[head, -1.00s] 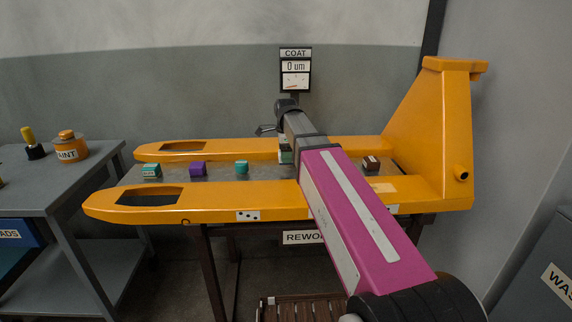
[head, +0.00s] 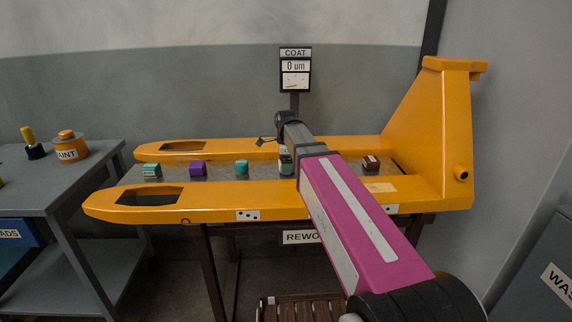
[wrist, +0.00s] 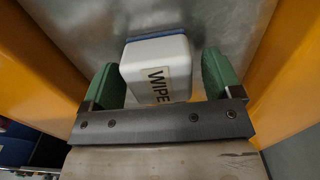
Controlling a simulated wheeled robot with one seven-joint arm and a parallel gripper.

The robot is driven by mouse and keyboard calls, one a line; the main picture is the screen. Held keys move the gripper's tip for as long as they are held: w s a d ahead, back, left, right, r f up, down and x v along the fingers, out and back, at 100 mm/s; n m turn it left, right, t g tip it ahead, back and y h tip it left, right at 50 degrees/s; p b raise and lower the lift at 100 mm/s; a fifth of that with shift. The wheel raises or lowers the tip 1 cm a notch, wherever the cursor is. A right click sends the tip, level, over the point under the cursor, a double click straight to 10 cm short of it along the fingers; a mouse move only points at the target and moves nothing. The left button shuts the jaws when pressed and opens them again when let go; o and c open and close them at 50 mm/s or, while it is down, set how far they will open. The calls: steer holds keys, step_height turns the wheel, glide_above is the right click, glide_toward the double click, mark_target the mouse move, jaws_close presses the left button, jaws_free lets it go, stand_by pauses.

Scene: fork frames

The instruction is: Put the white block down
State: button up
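The white block (wrist: 159,66), with a WIPE label and a blue far edge, stands between my gripper's green finger pads in the wrist view. Narrow gaps seem to show beside it, clearer on the right, so my gripper (wrist: 163,82) looks slightly open around it.
The plate lies between the two orange forks (head: 215,198) of a pallet truck. A teal-white block (head: 151,170), a purple block (head: 197,168) and a teal block (head: 241,167) stand left. A dark brown block (head: 371,162) stands right. The COAT gauge (head: 295,70) is behind.

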steer(key=shift+r, duration=0.1)
step_height(320, 180, up, 12)
stand_by(0.8)
